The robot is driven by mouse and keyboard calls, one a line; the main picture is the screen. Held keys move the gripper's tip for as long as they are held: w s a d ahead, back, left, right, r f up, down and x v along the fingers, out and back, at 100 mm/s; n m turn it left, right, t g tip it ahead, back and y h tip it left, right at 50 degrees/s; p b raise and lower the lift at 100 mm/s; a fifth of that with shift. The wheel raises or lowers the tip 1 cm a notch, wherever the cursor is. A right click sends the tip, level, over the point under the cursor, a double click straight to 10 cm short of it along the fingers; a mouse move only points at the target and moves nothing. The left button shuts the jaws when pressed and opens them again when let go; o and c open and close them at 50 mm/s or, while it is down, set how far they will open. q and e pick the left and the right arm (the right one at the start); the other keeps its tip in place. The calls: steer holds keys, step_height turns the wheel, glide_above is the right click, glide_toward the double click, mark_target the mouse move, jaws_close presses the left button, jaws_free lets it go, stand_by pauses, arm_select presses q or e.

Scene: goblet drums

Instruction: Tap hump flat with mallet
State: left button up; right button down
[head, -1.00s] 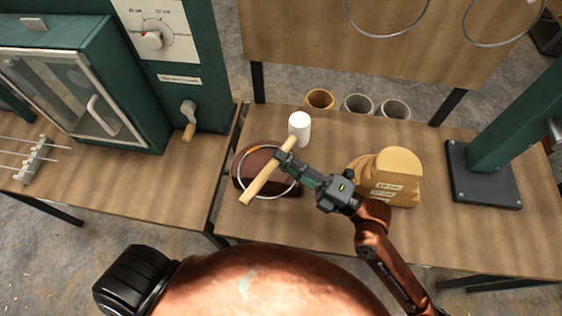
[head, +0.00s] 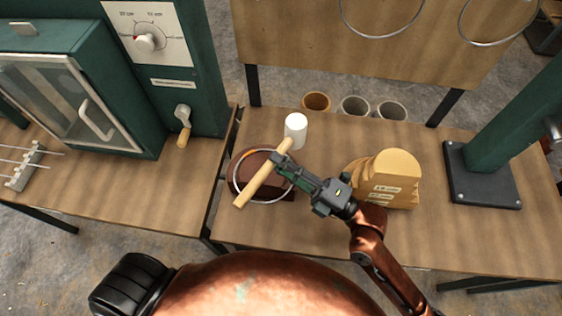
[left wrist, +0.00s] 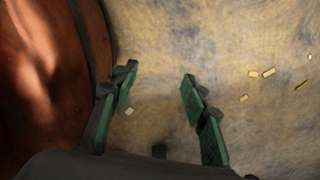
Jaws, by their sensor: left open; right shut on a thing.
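The mallet, with a white head (head: 295,128) and a pale wooden handle (head: 252,184), lies slantwise above a metal ring (head: 236,183) in the head view. My right gripper (head: 281,161) is shut on the handle near the head. The ring rests on a dark brown rounded block (head: 283,194). A short orange stretch (head: 246,154) shows on the ring's far left side, perhaps the hump; the handle and gripper hide part of the ring. The mallet head is beyond the ring, apart from the orange stretch. My left gripper (left wrist: 158,84) is open and empty above the floor in the left wrist view.
A stack of tan shaped pieces (head: 393,177) stands right of my right gripper. Several cups (head: 355,106) stand behind the table (head: 330,230). A green oven-like cabinet (head: 130,70) is at the left, a green post on a dark base (head: 480,185) at the right. The table's front middle is clear.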

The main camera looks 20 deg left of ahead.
step_height(320, 180, down, 3)
steer(key=shift+w+b, duration=0.1)
steer(key=shift+b, duration=1.1)
step_height(320, 180, down, 4)
steer(key=b, duration=0.3)
steer(key=shift+r, duration=0.45)
arm_select(q)
steer(key=w+d+r+p, duration=0.1)
steer(key=w+r+p, duration=0.2)
steer(key=w, duration=1)
step_height(320, 180, up, 3)
steer(key=shift+w+r+n+t, duration=0.1)
steer(key=shift+w+n+t, duration=0.2)
steer(key=shift+w, duration=0.1)
arm_select(e)
step_height(320, 180, up, 6)
steer(key=shift+f, duration=0.25)
arm_select(q)
steer(key=shift+d, duration=0.1)
arm_select(e)
steer(key=shift+f, duration=0.1)
arm_select(q)
steer(key=shift+p, duration=0.3)
